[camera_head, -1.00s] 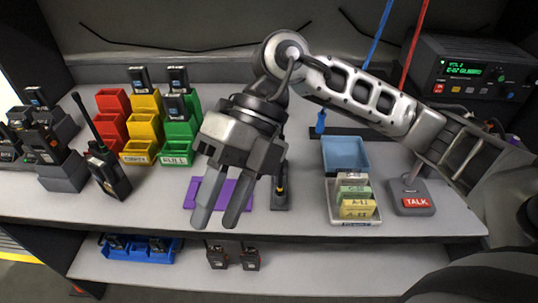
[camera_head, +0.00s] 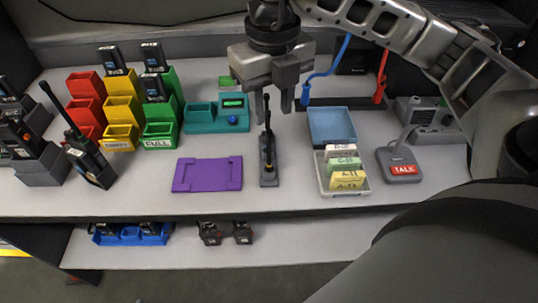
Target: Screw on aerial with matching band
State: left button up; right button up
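A thin black aerial (camera_head: 267,138) stands upright in a small grey stand (camera_head: 269,177) right of the purple mat, with a small yellow mark near its foot. My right gripper (camera_head: 272,107) points down at the aerial's upper end. Its fingers are apart, one on each side of the aerial in the picture; I cannot tell whether they touch it. A black handheld radio (camera_head: 92,166) with a long aerial stands at the left, leaning. Any band on it is too small to make out. The purple mat (camera_head: 208,175) is empty. My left gripper is out of view.
Red (camera_head: 86,103), yellow (camera_head: 122,108) and green bins (camera_head: 161,133) hold some radios at the back left. A teal unit (camera_head: 202,116) stands behind the mat. A blue tray (camera_head: 333,125), a card box (camera_head: 343,180) and a TALK microphone (camera_head: 398,165) stand at the right.

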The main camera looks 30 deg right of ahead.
send_over(269, 170)
notch_tip(269, 170, down, 6)
jog(key=shift+s+d+f, duration=0.15)
jog(key=shift+d+f, duration=0.05)
jog(key=f, duration=0.3)
jog(key=f+p, duration=0.1)
jog(key=f, duration=0.1)
jog(key=shift+w+f, duration=0.1)
jog(key=shift+w, duration=0.3)
grip_shut()
